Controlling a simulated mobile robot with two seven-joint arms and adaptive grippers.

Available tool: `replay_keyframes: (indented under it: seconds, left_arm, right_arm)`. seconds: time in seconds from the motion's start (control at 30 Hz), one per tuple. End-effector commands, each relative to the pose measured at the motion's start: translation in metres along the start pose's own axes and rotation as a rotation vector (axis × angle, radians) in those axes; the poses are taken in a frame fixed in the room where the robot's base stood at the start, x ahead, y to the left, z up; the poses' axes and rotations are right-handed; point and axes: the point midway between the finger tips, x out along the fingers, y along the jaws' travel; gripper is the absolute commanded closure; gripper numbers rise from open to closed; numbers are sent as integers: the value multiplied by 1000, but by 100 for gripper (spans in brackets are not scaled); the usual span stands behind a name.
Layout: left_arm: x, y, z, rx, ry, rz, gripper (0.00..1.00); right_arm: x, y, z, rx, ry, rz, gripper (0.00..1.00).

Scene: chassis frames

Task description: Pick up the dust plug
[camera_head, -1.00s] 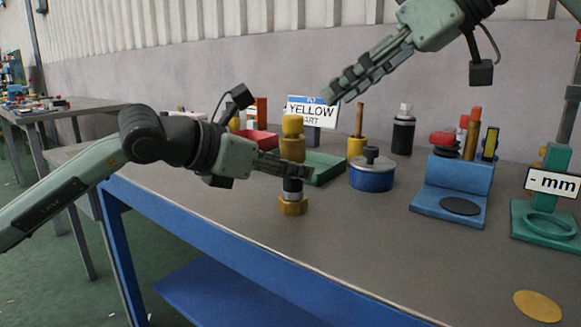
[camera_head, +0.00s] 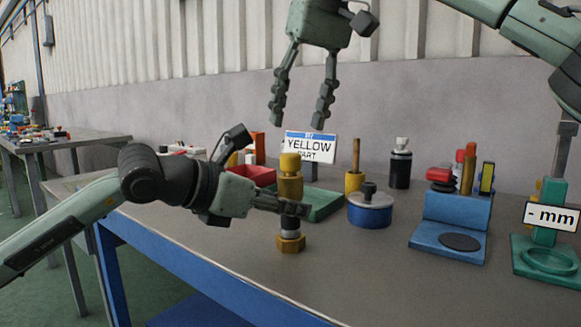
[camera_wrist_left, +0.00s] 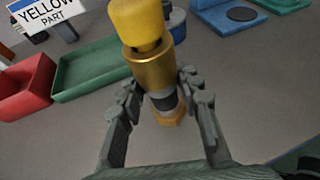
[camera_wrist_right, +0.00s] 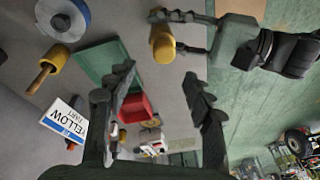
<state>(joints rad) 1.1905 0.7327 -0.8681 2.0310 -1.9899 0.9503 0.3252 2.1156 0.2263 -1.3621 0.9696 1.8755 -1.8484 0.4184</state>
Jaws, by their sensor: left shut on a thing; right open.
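The yellow dust plug (camera_head: 290,162) caps the top of an upright brass fitting (camera_head: 290,186) with a dark lower body and a gold hex base (camera_head: 290,244) on the table. My left gripper (camera_head: 292,208) is shut on the fitting's body below the brass sleeve. In the left wrist view the plug (camera_wrist_left: 138,24) stands above my left fingers (camera_wrist_left: 163,98). My right gripper (camera_head: 298,118) is open and empty, pointing down above and behind the plug, well apart from it. In the right wrist view the plug (camera_wrist_right: 163,46) lies beyond the open fingers (camera_wrist_right: 158,82).
A green tray (camera_head: 325,203), a red bin (camera_head: 262,176) and a YELLOW PART sign (camera_head: 311,148) stand behind the fitting. A blue pot (camera_head: 370,212), a blue stand (camera_head: 447,240) and a green gauge (camera_head: 548,262) are to the right. The table front is clear.

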Motion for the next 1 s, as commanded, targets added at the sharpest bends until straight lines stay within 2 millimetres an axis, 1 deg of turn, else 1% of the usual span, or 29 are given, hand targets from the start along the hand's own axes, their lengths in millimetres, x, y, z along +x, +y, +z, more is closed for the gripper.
replay_keyframes:
  seconds: [0.03,0.2,0.3,0.37,0.47,0.7,0.93,1.0]
  left_arm:
    - [0,0,-1,-1,2,1,100]
    - [0,0,-1,-1,2,1,100]
    - [0,0,-1,-1,2,1,100]
    - [0,0,-1,-1,2,1,100]
    - [0,0,-1,-1,1,1,100]
    - [0,0,0,-1,1,0,100]
    - [0,0,0,-1,1,0,100]
    - [0,0,-1,-1,1,0,100]
  right_arm:
    - [-10,-6,-3,44,-22,39,48]
    - [-35,-12,-2,173,-73,128,48]
    - [-43,-15,-1,213,-83,153,48]
    - [-43,-14,0,227,-88,160,48]
    - [-31,-13,2,231,-96,163,48]
    - [7,-8,6,229,-91,162,48]
    - [25,-6,7,231,-88,162,48]
    - [34,-6,7,230,-90,161,48]
